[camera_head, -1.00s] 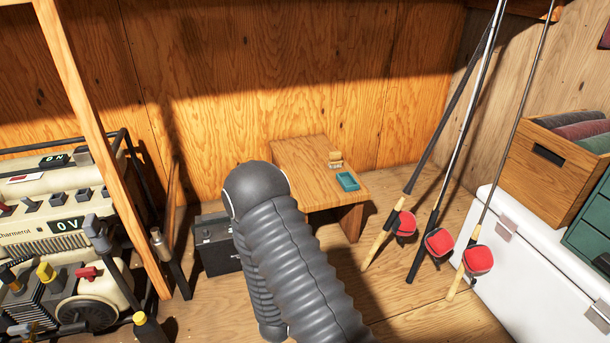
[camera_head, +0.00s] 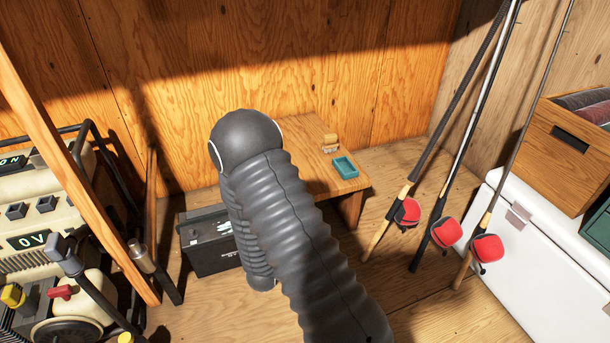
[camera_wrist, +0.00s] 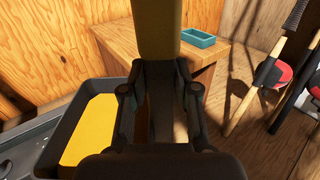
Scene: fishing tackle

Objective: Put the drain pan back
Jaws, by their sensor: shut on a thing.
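My gripper (camera_wrist: 155,75) is shut on a mustard-yellow thing (camera_wrist: 156,28) in the wrist view. This thing runs out of the top of the picture, and its full shape is hidden. A black-rimmed tray with a yellow inside (camera_wrist: 91,130) shows left of my gripper and is the likeliest drain pan, though I cannot be sure. Its right part is hidden by my gripper, and I cannot tell what it rests on. A small teal open tray (camera_head: 345,167) lies on the low wooden table (camera_head: 318,182); it also shows in the wrist view (camera_wrist: 198,38). My arm hides my gripper in the head view.
A black battery (camera_head: 209,258) stands on the floor left of my arm. A generator (camera_head: 40,215) and a slanting wooden post (camera_head: 70,150) are further left. Several fishing rods (camera_head: 442,150) lean at right, before a white cooler (camera_head: 530,245).

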